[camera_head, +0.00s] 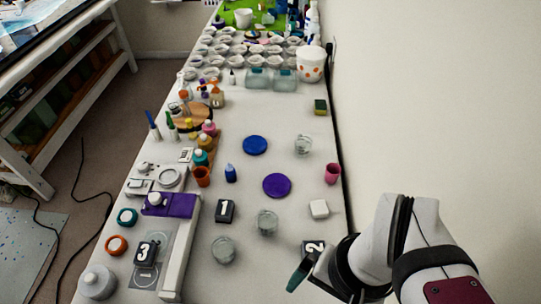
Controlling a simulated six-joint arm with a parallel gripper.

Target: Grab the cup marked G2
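Three clear cups stand on the white table: one near the centre (266,222), one at the lower left of it (223,250), and one farther back (303,145). No G2 marking is readable on any of them at this size. My gripper (300,272) is at the lower right, to the right of the two nearer cups and apart from them. Its tip shows as a small dark teal shape beside the wrist. Its fingers are too small and turned too far to show whether they are open, and nothing is seen held.
Black number blocks 1 (225,211), 2 (313,246) and 3 (146,252) stand around; block 2 is close to my gripper. A white block (318,209), pink cup (332,173) and purple disc (276,185) lie farther back. A wall (430,110) borders the right.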

